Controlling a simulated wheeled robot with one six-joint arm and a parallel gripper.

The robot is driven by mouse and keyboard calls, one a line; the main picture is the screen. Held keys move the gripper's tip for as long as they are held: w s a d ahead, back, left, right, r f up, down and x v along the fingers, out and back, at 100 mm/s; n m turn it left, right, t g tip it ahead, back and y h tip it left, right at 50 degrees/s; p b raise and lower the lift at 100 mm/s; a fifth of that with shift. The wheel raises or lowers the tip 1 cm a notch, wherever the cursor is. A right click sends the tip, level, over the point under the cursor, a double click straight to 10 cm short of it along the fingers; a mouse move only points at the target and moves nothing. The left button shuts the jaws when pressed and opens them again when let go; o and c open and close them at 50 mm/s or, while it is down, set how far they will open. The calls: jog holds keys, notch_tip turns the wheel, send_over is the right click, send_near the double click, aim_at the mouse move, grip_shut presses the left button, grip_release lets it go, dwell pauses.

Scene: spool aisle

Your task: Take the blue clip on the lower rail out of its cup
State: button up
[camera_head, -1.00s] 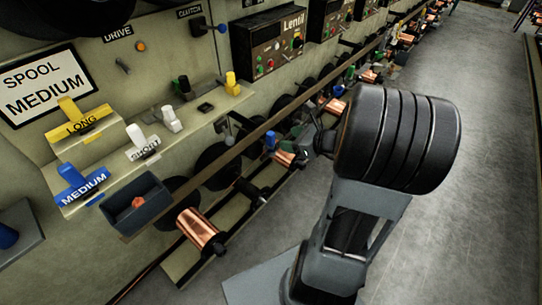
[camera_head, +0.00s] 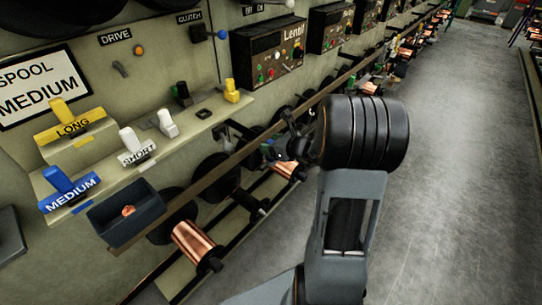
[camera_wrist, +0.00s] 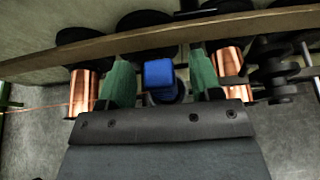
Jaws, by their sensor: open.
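The blue clip (camera_wrist: 160,75) shows in the wrist view, between the two green fingers of my gripper (camera_wrist: 162,82). There is a gap on each side of it, and the fingers do not appear to touch it. A dark rounded part shows just below and behind the clip; I cannot tell how much of this is the cup. In the head view my gripper (camera_head: 286,149) is beside the lower rail, past the near copper spool (camera_head: 197,244), and largely covers the clip.
A long brown bar (camera_wrist: 128,42) crosses just beyond the fingers. Copper spools stand left (camera_wrist: 83,91) and right (camera_wrist: 229,62) of the fingers. The floor to the right is clear.

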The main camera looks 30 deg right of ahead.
jog(key=shift+x, duration=1.2)
jog(key=c, duration=1)
jog(key=shift+c, duration=0.2)
jog(key=s+d+r+p, duration=0.6)
jog(key=s+d+r, duration=0.3)
jog(key=r, duration=0.4)
jog(key=shift+d, duration=0.9)
